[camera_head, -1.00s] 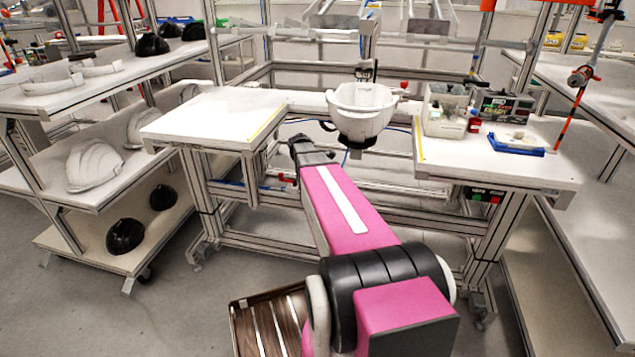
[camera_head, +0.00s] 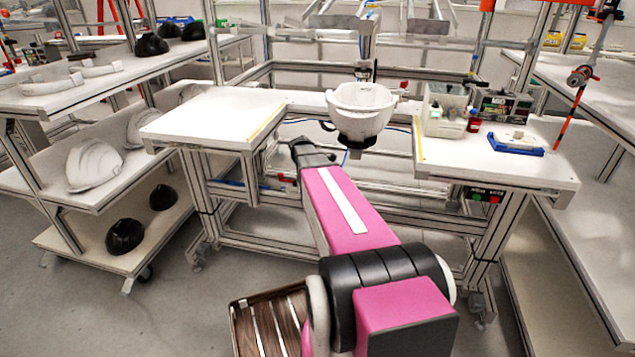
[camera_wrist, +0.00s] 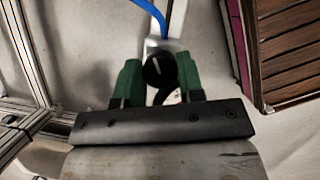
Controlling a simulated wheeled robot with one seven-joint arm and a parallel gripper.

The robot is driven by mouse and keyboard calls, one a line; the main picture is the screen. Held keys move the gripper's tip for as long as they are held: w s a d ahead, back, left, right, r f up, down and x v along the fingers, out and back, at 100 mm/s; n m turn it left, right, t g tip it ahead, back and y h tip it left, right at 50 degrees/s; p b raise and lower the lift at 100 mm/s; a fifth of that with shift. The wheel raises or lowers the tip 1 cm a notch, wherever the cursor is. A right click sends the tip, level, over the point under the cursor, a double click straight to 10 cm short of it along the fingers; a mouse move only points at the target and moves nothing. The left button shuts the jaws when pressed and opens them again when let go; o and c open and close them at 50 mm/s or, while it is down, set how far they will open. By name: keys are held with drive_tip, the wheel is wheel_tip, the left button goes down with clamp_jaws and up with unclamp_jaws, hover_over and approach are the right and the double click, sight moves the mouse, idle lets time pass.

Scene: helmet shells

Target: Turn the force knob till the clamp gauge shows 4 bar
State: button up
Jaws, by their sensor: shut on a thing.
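In the wrist view, a round black knob (camera_wrist: 160,69) with a white pointer line sits between the two green fingers of my gripper (camera_wrist: 158,78), which is shut on it. The pointer line stands nearly upright in the picture, leaning slightly left. A blue hose (camera_wrist: 151,14) runs close to the knob's pale mount. In the head view, my arm reaches toward the bench, and the fingers and knob are hidden behind it. I cannot make out a gauge dial or any reading. A white helmet shell (camera_head: 361,110) sits upturned in the bench's middle fixture.
Left and right white bench tops (camera_head: 215,116) (camera_head: 500,168) flank the shell. The right one carries a grey bin (camera_head: 447,115) and a blue tray (camera_head: 516,146). A shelf cart with helmet shells (camera_head: 92,165) stands at left. A brown slatted surface (camera_wrist: 290,55) lies near my wrist.

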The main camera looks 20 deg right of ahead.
drive_tip(key=shift+w+m+g+y, duration=0.1)
drive_tip(key=shift+m+g+y, duration=0.35)
drive_tip(key=shift+m, duration=1)
drive_tip(key=shift+m+g+y, duration=0.25)
drive_tip(key=shift+m+g, duration=0.3)
drive_tip(key=shift+m, duration=0.9)
drive_tip(key=o, duration=0.9)
drive_tip(key=v, duration=1)
drive_tip(key=shift+w+r, duration=0.1)
drive_tip(key=shift+r, duration=0.3)
